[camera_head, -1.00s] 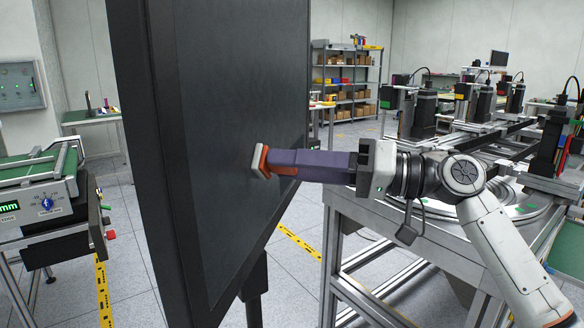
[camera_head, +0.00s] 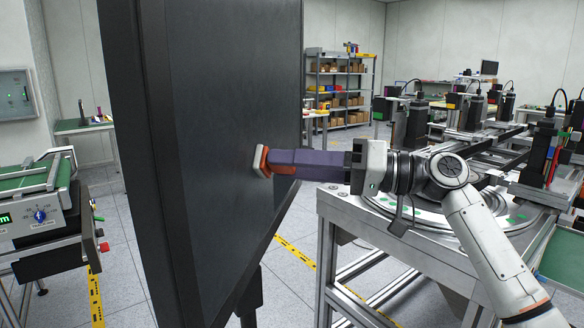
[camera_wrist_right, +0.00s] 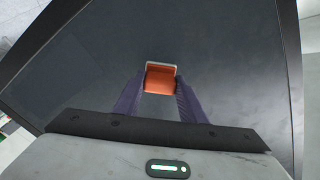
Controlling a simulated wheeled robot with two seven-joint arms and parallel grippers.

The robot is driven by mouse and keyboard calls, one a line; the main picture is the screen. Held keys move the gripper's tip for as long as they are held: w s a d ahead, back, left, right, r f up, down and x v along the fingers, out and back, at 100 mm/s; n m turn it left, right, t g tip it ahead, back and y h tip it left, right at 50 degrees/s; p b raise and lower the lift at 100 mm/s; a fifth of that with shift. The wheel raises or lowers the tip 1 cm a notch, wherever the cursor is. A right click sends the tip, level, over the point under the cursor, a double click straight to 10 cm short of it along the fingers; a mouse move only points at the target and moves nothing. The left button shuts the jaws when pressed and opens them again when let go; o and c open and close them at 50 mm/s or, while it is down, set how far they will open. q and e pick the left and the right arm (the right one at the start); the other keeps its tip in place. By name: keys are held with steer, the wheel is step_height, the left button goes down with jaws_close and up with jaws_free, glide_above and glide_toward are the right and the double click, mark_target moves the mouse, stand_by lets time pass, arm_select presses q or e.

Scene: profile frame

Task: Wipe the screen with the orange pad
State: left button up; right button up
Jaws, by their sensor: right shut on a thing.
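The large dark screen (camera_head: 225,130) stands upright in a black frame on a stand, left of centre in the head view. It also fills most of the right wrist view (camera_wrist_right: 215,65). My right gripper (camera_head: 275,163) comes in from the right with purple fingers. It is shut on the orange pad (camera_wrist_right: 160,80), which has a pale front layer. In the head view the pad (camera_head: 264,163) is at the screen's face and seems to touch it; I cannot tell the contact for sure. My left gripper is not in view.
A metal workbench (camera_head: 345,205) with round plates and machines stands at the right, under my right arm. A green-topped machine (camera_head: 40,215) stands left of the screen. Shelves with boxes (camera_head: 340,90) are at the back. Yellow tape marks the floor.

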steer(key=shift+s+a, duration=0.15)
steer(key=shift+s, duration=0.4)
steer(key=shift+s+a, duration=0.15)
steer(key=shift+s, duration=0.35)
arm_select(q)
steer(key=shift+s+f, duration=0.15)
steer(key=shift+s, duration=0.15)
arm_select(e)
steer(key=shift+s+a, duration=0.2)
steer(key=shift+s, duration=0.5)
